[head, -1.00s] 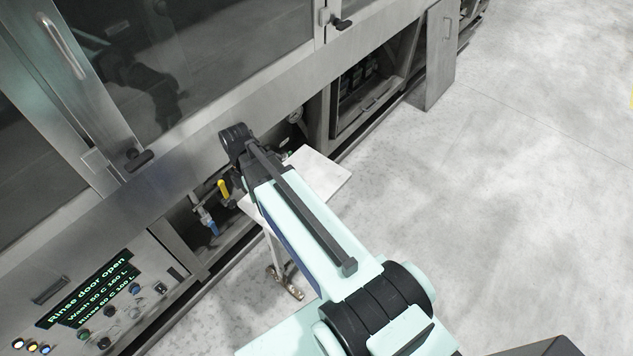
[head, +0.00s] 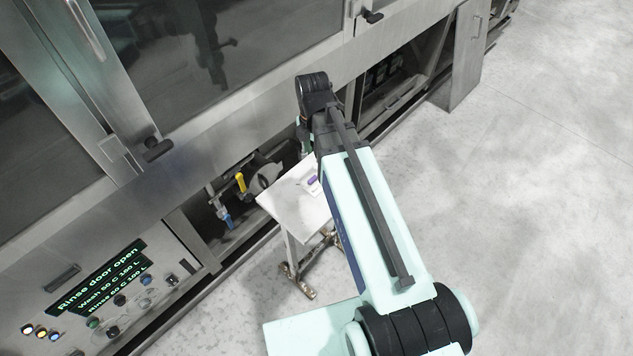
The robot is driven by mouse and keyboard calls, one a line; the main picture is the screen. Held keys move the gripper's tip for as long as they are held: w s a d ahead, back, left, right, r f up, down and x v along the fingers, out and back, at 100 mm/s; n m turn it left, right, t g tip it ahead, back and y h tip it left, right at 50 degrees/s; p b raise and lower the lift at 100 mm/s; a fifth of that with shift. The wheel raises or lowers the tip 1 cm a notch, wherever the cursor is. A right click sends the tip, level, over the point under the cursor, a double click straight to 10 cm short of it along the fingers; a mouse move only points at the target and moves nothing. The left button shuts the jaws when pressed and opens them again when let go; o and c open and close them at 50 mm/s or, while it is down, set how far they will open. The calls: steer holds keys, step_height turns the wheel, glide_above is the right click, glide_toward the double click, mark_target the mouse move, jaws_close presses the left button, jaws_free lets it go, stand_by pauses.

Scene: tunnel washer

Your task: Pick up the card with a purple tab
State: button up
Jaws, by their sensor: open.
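A small pale card with a purple tab (head: 313,181) lies on the white top of a small stand (head: 285,203), close to its right side. My forearm crosses just to the right of the card and covers part of the stand top. My arm's wrist reaches beyond the stand, up against the washer front. My gripper's fingers are hidden behind the wrist and forearm, so I cannot see how they stand to the card.
The steel washer front (head: 185,165) runs along the left, with an open bay behind the stand. A yellow-handled valve (head: 241,182) and a blue-handled valve (head: 227,219) sit left of the stand. An open lower panel (head: 466,58) juts out at upper right. Floor (head: 545,220) on the right is clear.

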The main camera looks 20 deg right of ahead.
steer(key=p, duration=0.1)
glide_above(312, 178)
steer(key=f, duration=0.8)
steer(key=shift+s+d+f, duration=0.1)
steer(key=shift+s+d, duration=0.1)
steer(key=shift+s, duration=0.1)
steer(key=shift+w+a+f+p, duration=0.1)
steer(key=shift+f+p, duration=0.4)
steer(key=shift+f, duration=0.8)
steer(key=shift+w+a+f+p, duration=0.1)
steer(key=shift+f+p, duration=0.4)
steer(key=shift+f, duration=0.8)
jaws_close()
